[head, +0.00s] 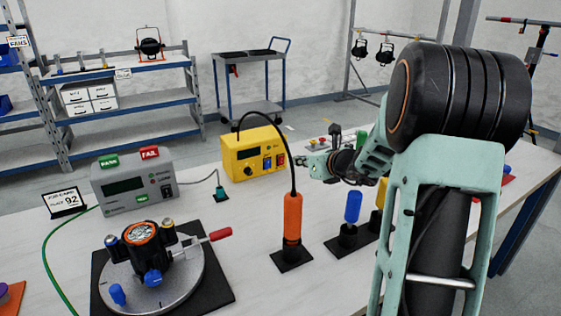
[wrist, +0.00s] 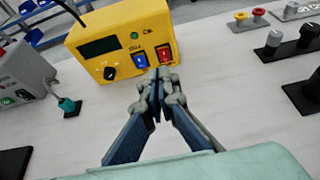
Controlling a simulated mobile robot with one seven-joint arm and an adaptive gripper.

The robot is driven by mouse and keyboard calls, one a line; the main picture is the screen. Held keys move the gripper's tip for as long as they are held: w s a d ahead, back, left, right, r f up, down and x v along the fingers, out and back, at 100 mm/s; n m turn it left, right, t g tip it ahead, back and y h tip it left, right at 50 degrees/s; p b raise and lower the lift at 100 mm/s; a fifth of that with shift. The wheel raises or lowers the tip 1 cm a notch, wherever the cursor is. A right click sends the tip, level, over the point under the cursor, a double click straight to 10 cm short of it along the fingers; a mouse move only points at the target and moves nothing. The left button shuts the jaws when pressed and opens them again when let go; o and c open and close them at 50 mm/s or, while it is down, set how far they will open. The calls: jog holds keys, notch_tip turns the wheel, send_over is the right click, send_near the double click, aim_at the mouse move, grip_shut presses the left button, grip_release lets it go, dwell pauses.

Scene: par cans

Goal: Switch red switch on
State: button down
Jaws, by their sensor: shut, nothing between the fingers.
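The yellow box (head: 243,150) stands at the back of the white table. It also fills the upper middle of the wrist view (wrist: 95,42). Its front has a dark display, a black knob (wrist: 110,73), a blue rocker switch (wrist: 140,61) and the red rocker switch (wrist: 164,54) at the right end. The red switch (head: 281,160) also shows small in the head view. My gripper (wrist: 158,76) is shut and empty, its tips just below the red switch in the wrist view. I cannot tell whether they touch it. In the head view my gripper (head: 303,161) is right of the box.
A grey tester box (head: 133,184) with a display stands left of the yellow box. An orange tool (head: 292,217) stands upright in front, its cable looping to the box. A round fixture (head: 150,268) is front left. Blue and yellow-handled tools stand near my arm.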

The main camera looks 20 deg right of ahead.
aim_at(280, 157)
jog(key=b+x, duration=0.1)
jog(key=x, duration=0.9)
dwell(0.4)
jog(key=shift+w+r+p, duration=0.1)
jog(key=shift+r+p, duration=0.15)
jog(key=shift+p, duration=0.35)
jog(key=p, duration=0.3)
jog(key=shift+w+r+g, duration=0.2)
jog(key=shift+w+g, duration=0.1)
jog(key=shift+g, duration=0.1)
jog(key=shift+p, duration=0.65)
